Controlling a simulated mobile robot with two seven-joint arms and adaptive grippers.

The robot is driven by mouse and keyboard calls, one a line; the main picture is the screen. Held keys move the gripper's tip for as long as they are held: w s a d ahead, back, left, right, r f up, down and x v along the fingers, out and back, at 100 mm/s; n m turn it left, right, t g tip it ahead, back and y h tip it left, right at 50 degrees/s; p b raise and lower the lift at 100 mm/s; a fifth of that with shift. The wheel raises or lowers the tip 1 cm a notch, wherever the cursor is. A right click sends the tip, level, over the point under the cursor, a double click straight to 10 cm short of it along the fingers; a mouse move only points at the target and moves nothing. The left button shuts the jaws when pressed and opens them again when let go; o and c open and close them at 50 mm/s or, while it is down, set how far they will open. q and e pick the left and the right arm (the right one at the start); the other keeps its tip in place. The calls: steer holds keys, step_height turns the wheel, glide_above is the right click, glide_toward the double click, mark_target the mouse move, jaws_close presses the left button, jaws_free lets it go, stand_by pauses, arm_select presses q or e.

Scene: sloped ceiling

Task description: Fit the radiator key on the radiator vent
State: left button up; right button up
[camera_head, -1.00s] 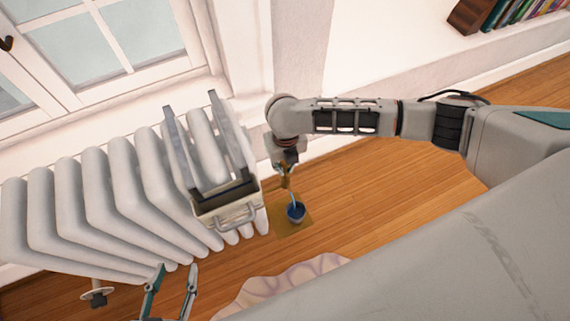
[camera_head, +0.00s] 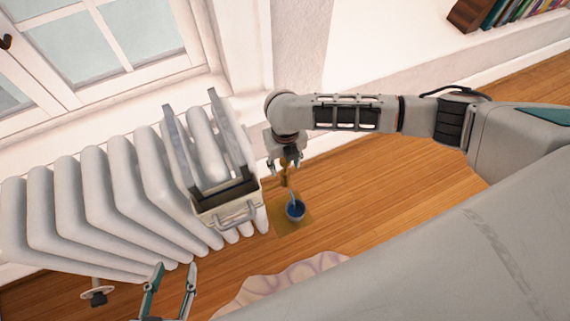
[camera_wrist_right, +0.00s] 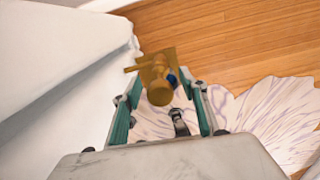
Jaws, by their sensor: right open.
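A brass-coloured piece (camera_head: 286,174) stands below my right gripper (camera_head: 284,164), beside the radiator's right end. In the right wrist view the brass piece (camera_wrist_right: 158,82) has a round end towards me and a bar to the left. I cannot tell where the key ends and the vent begins. My right gripper (camera_wrist_right: 160,101) is open, its teal fingers on either side of the round end with gaps. The white ribbed radiator (camera_head: 110,195) stands under the window. My left gripper (camera_head: 176,267) is open and empty at the bottom left.
A pale patterned rug (camera_head: 280,285) lies in front. Wooden floor is clear to the right.

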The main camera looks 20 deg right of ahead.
step_height(320, 180, up, 11)
steer(key=shift+r, duration=0.1)
stand_by(0.3)
